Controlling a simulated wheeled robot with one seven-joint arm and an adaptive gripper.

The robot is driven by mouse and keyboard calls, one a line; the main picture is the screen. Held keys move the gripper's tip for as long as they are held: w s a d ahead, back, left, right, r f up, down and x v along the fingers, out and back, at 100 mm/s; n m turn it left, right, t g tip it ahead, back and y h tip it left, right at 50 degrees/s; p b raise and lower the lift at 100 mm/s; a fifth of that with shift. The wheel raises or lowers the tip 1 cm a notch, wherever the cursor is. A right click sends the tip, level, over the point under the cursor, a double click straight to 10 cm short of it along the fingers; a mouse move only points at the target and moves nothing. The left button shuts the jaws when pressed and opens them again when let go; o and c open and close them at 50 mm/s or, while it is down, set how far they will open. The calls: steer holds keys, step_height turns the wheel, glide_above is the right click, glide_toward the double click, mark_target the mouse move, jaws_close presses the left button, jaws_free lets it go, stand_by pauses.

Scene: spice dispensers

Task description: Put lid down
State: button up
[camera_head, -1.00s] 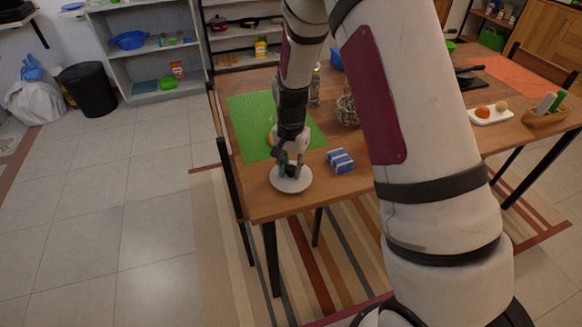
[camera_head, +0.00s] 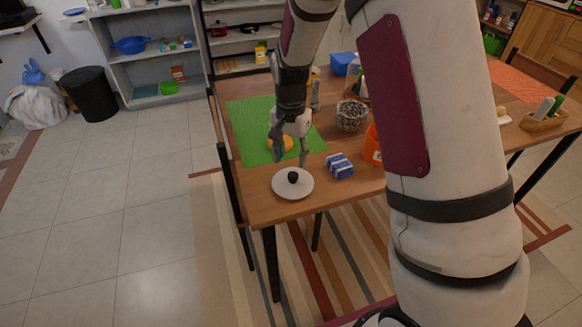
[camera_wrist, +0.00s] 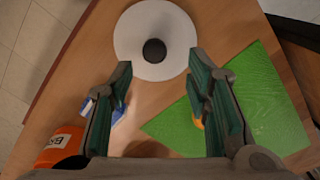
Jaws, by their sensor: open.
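The lid (camera_head: 293,184) is a white disc with a dark round knob. It lies flat on the table near its front left corner. In the wrist view the lid (camera_wrist: 155,42) is at the top centre, beyond the fingertips. My gripper (camera_head: 290,158) is open and empty, above the table and just behind the lid, apart from the knob. In the wrist view my gripper (camera_wrist: 160,72) shows its two green-padded fingers spread wide with nothing between them.
A blue and white box (camera_head: 340,166) is right of the lid. An orange container (camera_head: 373,148) stands further right, partly behind my arm. A green mat (camera_head: 245,120) with an orange-yellow item (camera_head: 284,144) lies behind. A woven basket (camera_head: 351,116) stands at the back.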

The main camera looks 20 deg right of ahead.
mark_target(291, 173)
steer(key=s+r+n+t, duration=0.1)
steer(key=s+r+n, duration=0.1)
steer(key=s+r, duration=0.65)
steer(key=s+r+n, duration=0.2)
steer(key=s+r, duration=0.3)
steer(key=r, duration=0.6)
steer(key=s+r+n+t, duration=0.1)
steer(key=s+n, duration=0.4)
steer(key=s, duration=1.3)
steer(key=shift+s+d+r+t, duration=0.4)
steer(key=shift+r, duration=0.05)
step_height(291, 173, up, 7)
steer(key=t+p, duration=0.1)
steer(key=p, duration=0.5)
